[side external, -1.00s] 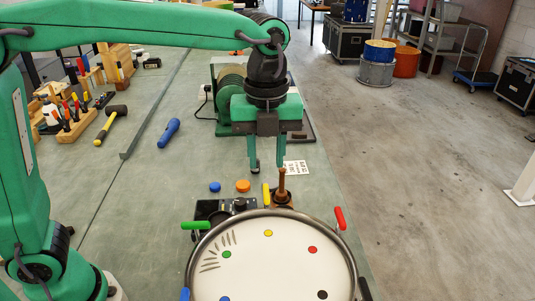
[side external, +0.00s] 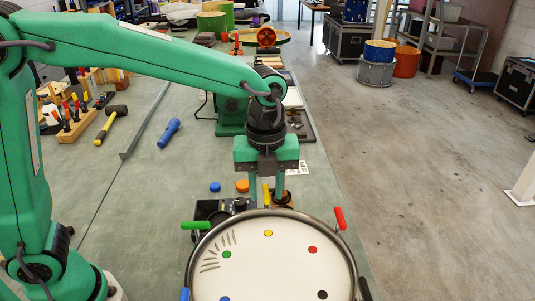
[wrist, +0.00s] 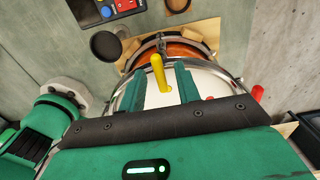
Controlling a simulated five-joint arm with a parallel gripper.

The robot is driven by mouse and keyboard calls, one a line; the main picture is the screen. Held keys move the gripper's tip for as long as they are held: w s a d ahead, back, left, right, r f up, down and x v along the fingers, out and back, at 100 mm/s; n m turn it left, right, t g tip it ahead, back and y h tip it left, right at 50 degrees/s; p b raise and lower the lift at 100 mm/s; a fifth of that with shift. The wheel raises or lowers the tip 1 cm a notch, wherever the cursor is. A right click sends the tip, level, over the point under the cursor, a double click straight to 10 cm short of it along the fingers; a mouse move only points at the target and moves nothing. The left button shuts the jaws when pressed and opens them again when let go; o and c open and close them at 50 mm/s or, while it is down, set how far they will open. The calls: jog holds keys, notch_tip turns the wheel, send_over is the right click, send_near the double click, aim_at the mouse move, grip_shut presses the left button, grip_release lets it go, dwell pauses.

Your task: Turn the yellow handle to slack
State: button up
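The yellow handle (side external: 266,194) sticks up at the far rim of the round drum (side external: 270,272), which has a pale head with coloured dots. In the wrist view the yellow handle (wrist: 157,70) stands between my two fingers, with a gap on each side. My gripper (side external: 266,187) is open and low, its fingers pointing down either side of the handle; it also shows in the wrist view (wrist: 160,82). I see no clear contact. The finger tips are partly hidden behind the drum rim in the side view.
A green handle (side external: 196,225) and a red handle (side external: 340,218) stick out from the drum rim. A black box (side external: 208,208) lies behind it. A blue torch-like tool (side external: 169,132) and a mallet (side external: 111,124) lie further left.

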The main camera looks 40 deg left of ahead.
jog(key=shift+c, duration=0.4)
grip_shut()
jog(key=shift+n, duration=0.4)
